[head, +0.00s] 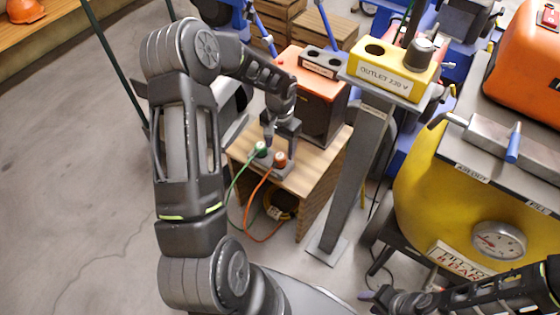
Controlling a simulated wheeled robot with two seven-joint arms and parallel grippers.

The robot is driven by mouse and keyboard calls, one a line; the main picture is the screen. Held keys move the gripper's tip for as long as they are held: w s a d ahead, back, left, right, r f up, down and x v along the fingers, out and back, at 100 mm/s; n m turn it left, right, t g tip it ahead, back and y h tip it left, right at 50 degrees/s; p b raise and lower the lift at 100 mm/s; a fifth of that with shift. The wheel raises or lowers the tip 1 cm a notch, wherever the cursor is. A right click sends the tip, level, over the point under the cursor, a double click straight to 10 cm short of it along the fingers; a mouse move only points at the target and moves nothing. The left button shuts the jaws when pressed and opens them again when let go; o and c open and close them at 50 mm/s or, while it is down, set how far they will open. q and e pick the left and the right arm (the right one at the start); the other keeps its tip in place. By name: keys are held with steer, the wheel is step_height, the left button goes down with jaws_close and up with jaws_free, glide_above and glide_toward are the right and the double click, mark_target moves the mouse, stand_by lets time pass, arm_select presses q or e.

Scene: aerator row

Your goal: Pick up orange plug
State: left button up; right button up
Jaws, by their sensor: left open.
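The orange plug (280,159) stands upright in a grey holder (284,172) on a small wooden table, with an orange cable running down from it. A green plug (261,149) with a green cable stands just left of it. My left gripper (281,143) is open and points down at the plugs, its fingers just above and around the orange plug's top; contact cannot be told. My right gripper (376,300) is low at the bottom right, far from the plugs; its jaws are too small and dark to read.
An orange-topped dark box (322,105) stands behind the plugs. A yellow tank (430,185) fills the right.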

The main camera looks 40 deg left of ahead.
mark_target(280, 156)
arm_select(q)
steer(key=shift+f, duration=0.25)
step_height(280, 156, down, 5)
steer(key=shift+f+b, duration=0.15)
steer(key=shift+b, duration=0.25)
steer(key=shift+s, duration=0.1)
stand_by(0.4)
jaws_close()
stand_by(0.5)
